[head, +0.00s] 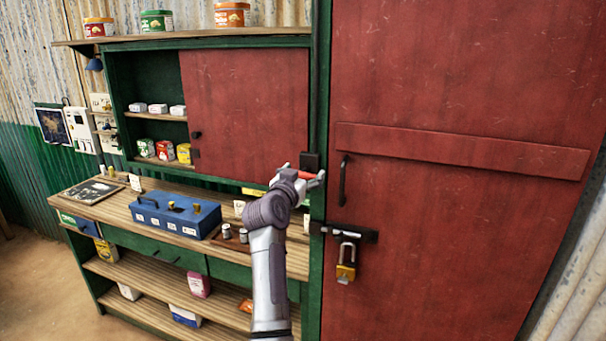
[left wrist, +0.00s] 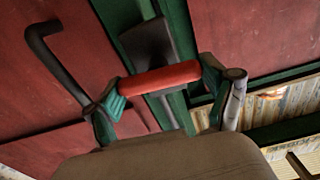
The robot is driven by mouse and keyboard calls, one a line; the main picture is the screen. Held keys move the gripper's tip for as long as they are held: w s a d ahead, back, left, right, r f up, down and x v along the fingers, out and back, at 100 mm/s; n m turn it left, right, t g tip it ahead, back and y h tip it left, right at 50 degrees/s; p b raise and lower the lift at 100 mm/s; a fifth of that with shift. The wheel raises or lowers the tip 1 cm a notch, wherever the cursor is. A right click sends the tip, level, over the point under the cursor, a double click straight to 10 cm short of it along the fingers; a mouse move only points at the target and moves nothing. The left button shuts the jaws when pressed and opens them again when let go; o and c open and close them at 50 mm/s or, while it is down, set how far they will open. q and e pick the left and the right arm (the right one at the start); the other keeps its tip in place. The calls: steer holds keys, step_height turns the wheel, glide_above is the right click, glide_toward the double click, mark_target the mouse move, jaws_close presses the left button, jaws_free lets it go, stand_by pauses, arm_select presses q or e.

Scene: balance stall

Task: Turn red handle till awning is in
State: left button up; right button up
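The red handle (left wrist: 160,78) is a short red bar in the left wrist view, in front of a dark bracket (left wrist: 148,42). In the head view a small red piece (head: 307,174) shows between my fingers, just below a black block (head: 309,160) on the green post. My left gripper (head: 304,178) is at the handle with its fingers wide apart. In the left wrist view my left gripper (left wrist: 165,92) has a teal-padded finger at each end of the bar; I cannot tell whether they touch it. The awning and my right gripper are not in view.
A red door (head: 450,90) with a dark pull handle (head: 343,180) and a brass padlock (head: 346,272) stands right of the post. At left a counter (head: 115,205) carries a blue box (head: 175,216). A red sliding panel (head: 245,100) covers part of the shelves above.

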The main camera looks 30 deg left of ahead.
arm_select(q)
steer(key=c, duration=0.3)
steer(key=shift+n+p, duration=0.35)
steer(key=shift+n, duration=0.05)
steer(key=o, duration=1)
steer(key=shift+s, duration=0.1)
steer(key=v, duration=1.1)
steer(key=shift+s+f, duration=0.1)
steer(key=shift+s, duration=0.3)
